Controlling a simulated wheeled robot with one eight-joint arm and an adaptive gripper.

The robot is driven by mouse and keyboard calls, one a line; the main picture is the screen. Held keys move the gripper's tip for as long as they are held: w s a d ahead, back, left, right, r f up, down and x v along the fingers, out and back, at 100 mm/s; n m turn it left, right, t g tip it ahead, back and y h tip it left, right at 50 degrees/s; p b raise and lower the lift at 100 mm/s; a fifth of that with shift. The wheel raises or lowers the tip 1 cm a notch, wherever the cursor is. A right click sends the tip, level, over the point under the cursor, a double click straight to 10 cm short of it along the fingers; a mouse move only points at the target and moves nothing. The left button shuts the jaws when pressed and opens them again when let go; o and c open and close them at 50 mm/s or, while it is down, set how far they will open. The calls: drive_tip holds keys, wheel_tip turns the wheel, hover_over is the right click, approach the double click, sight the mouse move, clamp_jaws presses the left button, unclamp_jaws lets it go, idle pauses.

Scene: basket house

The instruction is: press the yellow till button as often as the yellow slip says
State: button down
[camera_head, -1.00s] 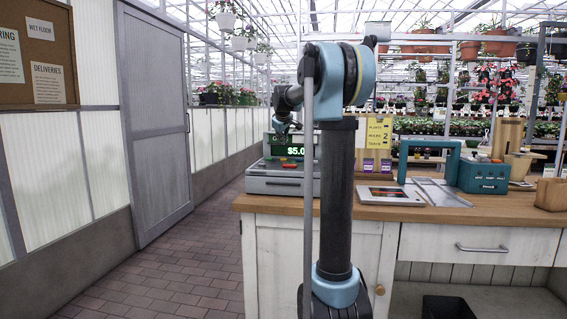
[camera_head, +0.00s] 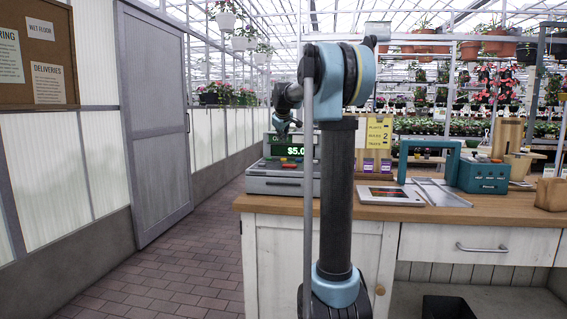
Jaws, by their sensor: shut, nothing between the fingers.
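The till (camera_head: 278,183) is a grey machine with a green-lit price display (camera_head: 296,151), at the left end of the wooden counter. Small coloured keys show on its top, among them an orange-red one (camera_head: 291,161); I cannot make out a yellow button for certain. The yellow slip (camera_head: 379,132) stands upright behind the counter items, with small print and a large 2. My gripper (camera_head: 284,136) is small and dark in this view, shut and empty, pointing down just above the till near the display. My arm hides the till's right side.
On the wooden counter (camera_head: 455,211) lie a flat colour-printed panel (camera_head: 390,195) and a teal device (camera_head: 482,175) with a handle-like arm. A wooden box (camera_head: 549,194) stands at the right. The brick aisle (camera_head: 190,270) at left is clear.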

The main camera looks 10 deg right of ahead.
drive_tip(key=shift+f, duration=3.05)
drive_tip(key=shift+f, duration=0.1)
drive_tip(key=shift+f, duration=0.25)
drive_tip(key=shift+s+f, duration=0.1)
drive_tip(key=shift+f, duration=0.35)
drive_tip(key=shift+r, duration=0.9)
drive_tip(key=shift+r, duration=2.5)
